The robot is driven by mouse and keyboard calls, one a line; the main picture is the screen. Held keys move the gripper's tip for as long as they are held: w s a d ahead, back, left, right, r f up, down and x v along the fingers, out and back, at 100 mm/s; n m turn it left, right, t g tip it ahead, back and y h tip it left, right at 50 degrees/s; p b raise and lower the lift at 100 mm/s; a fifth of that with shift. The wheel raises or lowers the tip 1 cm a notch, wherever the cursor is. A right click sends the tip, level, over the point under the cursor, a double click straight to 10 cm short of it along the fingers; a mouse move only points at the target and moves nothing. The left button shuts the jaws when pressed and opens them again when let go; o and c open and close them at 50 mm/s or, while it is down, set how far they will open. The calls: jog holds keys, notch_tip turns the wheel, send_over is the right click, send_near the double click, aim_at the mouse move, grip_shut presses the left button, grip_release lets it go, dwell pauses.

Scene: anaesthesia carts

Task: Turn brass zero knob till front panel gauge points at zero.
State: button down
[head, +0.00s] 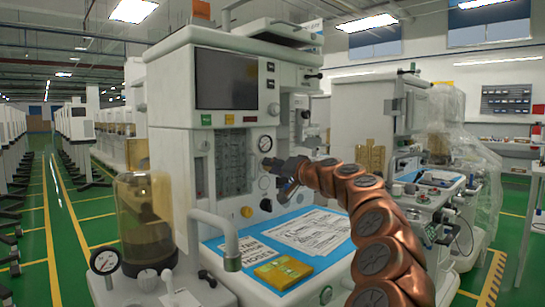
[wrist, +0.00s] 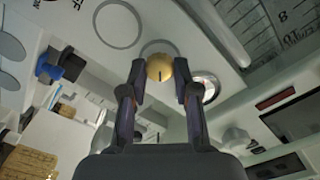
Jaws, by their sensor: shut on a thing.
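The brass knob (wrist: 159,67) sits between my fingertips in the wrist view, with a short dark mark on its face. My gripper (wrist: 161,83) is shut on it, one finger on each side. In the head view my gripper (head: 273,166) is against the cart's front panel and hides the knob. The round front panel gauge (head: 265,143) is just above my gripper in the head view. A metal-rimmed round face, apparently this gauge (wrist: 211,88), shows at a slant beside the right finger in the wrist view. Its needle is too small to read.
A blue-topped work surface with printed sheets (head: 310,232) and a yellow packet (head: 283,272) lies below my arm. A glass canister (head: 147,215) and a pipe handle (head: 215,232) stand at the left. A dark screen (head: 226,79) is above. Another cart stands at the right.

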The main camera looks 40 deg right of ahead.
jog(key=m+p, duration=0.5)
jog(key=p, duration=0.1)
jog(key=shift+d+m, duration=0.1)
jog(key=shift+m, duration=0.2)
dwell(0.4)
jog(key=c, duration=0.9)
grip_release()
jog(key=shift+o, duration=0.2)
jog(key=shift+s, duration=0.1)
jog(key=s+d, duration=0.1)
jog(key=s, duration=1)
jog(key=shift+s+d, duration=0.35)
